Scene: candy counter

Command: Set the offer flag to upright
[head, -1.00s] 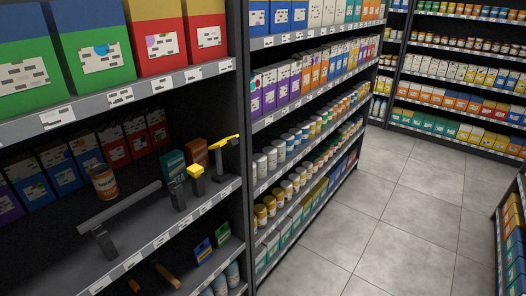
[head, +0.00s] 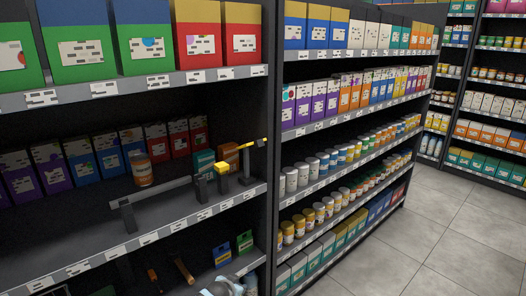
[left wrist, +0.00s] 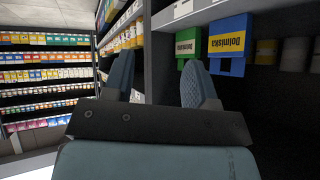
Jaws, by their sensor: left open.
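What looks like the offer flag is a yellow arm (head: 256,143) on a dark post at the right end of the middle shelf (head: 150,235). My left gripper (head: 228,287) shows partly at the bottom edge of the head view, well below the flag. In the left wrist view the left gripper (left wrist: 160,82) has its fingers apart with nothing between them. The flag does not show there. My right gripper is not in view.
A grey bar (head: 165,192) on dark supports stands along the shelf front, left of the yellow block. An orange-brown jar (head: 142,170) and several boxes stand behind. Blue (left wrist: 231,42) and green (left wrist: 188,55) packs are near the left gripper. The aisle floor (head: 410,245) is clear.

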